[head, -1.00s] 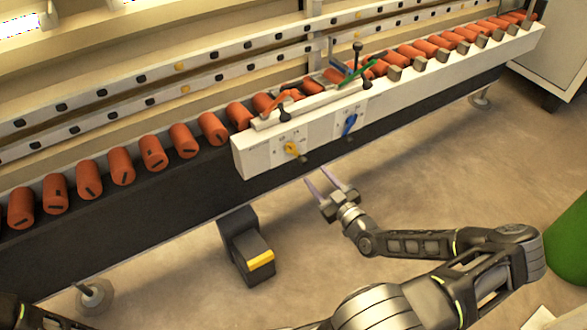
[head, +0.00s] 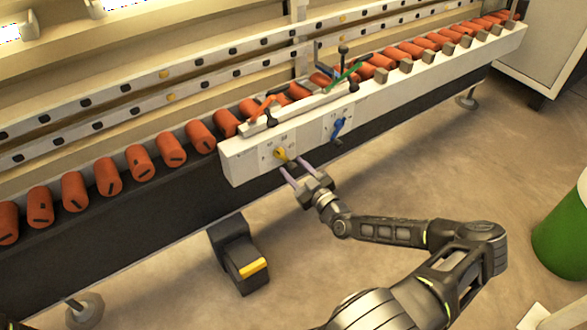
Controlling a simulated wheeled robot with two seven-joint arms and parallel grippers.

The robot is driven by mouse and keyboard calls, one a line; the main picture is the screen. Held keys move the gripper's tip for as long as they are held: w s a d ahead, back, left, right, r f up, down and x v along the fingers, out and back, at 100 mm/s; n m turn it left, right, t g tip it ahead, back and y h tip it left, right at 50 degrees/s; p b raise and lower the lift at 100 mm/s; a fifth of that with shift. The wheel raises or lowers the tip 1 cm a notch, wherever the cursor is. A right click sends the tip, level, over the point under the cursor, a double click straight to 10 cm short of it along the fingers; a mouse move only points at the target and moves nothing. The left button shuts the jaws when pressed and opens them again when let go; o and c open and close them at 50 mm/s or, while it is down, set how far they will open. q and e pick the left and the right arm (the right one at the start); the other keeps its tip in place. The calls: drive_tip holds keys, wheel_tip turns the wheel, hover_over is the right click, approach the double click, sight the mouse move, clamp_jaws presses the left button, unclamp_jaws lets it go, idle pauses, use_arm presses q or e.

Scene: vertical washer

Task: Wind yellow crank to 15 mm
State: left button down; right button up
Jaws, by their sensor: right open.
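The yellow crank (head: 281,154) sits on the front face of the white control panel (head: 245,158), on a scale with small printed marks too blurred to read. Its dark handle points to the lower right. My right gripper (head: 291,166) is open, with its two pale fingers reaching up to the panel just below the crank. The fingertips are on either side of the handle or very near it; I cannot tell whether they touch. My left gripper is not in view.
A blue crank (head: 338,126) is on the same panel to the right. A green lever (head: 344,77) and an orange lever (head: 262,108) sit above. A row of orange rollers (head: 140,163) runs along the machine. A dark pedal with a yellow top (head: 252,268) stands on the floor below.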

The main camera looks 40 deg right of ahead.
drive_tip(key=shift+w, duration=0.25)
clamp_jaws()
idle(0.3)
